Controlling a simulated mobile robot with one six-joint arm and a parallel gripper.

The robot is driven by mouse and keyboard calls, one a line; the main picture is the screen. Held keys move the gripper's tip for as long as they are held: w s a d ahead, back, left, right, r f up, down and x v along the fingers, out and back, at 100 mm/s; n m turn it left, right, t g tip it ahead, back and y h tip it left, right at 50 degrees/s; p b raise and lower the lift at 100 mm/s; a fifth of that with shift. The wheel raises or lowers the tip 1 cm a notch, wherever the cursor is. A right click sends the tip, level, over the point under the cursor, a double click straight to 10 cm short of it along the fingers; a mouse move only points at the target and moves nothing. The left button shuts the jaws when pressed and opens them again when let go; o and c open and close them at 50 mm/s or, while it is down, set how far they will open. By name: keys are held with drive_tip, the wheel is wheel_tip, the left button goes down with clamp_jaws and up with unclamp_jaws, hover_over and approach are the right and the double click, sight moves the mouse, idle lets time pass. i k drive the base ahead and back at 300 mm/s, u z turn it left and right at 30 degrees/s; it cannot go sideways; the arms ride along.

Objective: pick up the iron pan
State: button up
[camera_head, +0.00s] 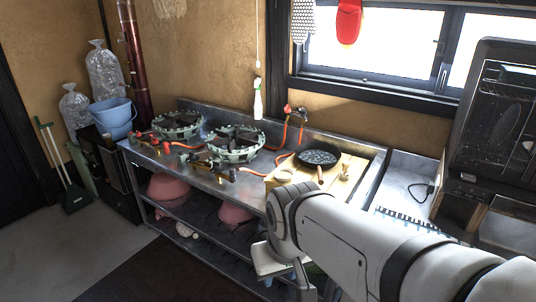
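The iron pan (318,157) is dark, round and shallow, with a brown handle (321,174) pointing toward the front. It lies on a light wooden board (343,186) at the right part of the steel counter. My white arm reaches in from the lower right, and its wrist is in front of the counter, below and left of the pan. My gripper (288,270) is at the wrist's lower end, apart from the pan. Its fingers are not clear, so I cannot tell whether it is open or shut.
Two gas burners (178,124) (235,142) with orange hoses stand left of the board. A small round dish (284,176) sits on the board beside the pan. A spray bottle (258,98) hangs at the wall. A dark cabinet (497,115) stands right. The floor at lower left is clear.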

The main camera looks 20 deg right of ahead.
sight(319, 156)
drive_tip(key=z, duration=0.15)
drive_tip(key=i, duration=0.9)
drive_tip(key=u, duration=0.05)
